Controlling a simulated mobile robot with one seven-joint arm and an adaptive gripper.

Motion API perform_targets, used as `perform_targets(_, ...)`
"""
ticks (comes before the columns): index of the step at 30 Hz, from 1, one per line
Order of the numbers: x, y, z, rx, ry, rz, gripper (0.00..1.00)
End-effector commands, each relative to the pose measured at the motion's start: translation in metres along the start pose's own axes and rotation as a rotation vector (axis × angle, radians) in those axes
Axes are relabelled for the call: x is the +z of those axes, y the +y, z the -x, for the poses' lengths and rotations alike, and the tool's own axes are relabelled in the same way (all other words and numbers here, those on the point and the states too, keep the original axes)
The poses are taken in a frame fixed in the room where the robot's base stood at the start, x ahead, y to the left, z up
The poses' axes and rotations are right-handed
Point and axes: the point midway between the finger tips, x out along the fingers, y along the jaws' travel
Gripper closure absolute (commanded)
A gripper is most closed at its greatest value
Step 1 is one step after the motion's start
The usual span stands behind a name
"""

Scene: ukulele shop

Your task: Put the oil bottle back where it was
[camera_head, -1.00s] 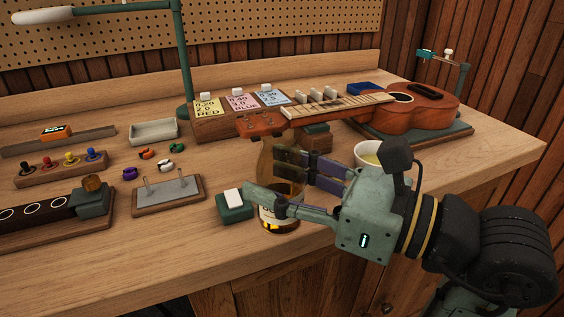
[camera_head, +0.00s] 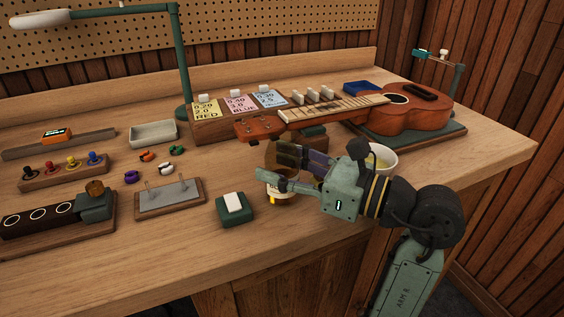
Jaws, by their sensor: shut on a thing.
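The oil bottle (camera_head: 277,196) is brown glass with a pale label and some amber oil at its base. It is on or just above the bench at the front, right of the green block with a white pad. My gripper (camera_head: 274,168) reaches in from the right and is shut around the bottle. Its fingers hide much of the bottle's upper part. I cannot tell whether the bottle's base touches the bench.
A pale bowl (camera_head: 381,160) stands behind my gripper. The ukulele (camera_head: 407,116) lies on its stand, its neck reaching left above the bottle. The green block (camera_head: 234,208) is close at left. A metal-pinned stand (camera_head: 170,197) lies further left. The front bench edge is clear.

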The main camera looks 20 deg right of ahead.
Motion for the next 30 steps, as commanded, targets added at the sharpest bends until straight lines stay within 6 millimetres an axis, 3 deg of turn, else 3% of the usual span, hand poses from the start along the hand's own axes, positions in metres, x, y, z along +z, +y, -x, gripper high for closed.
perform_targets(11,-0.0049,0.0002,0.0002,0.000,0.000,0.000,0.88)
perform_targets(12,-0.0032,0.0002,0.0001,0.000,0.000,0.000,0.52)
perform_targets(20,-0.0030,0.0001,0.0002,0.000,0.000,0.000,0.34)
perform_targets(30,-0.0005,0.0002,0.0001,0.000,0.000,-0.001,0.34)
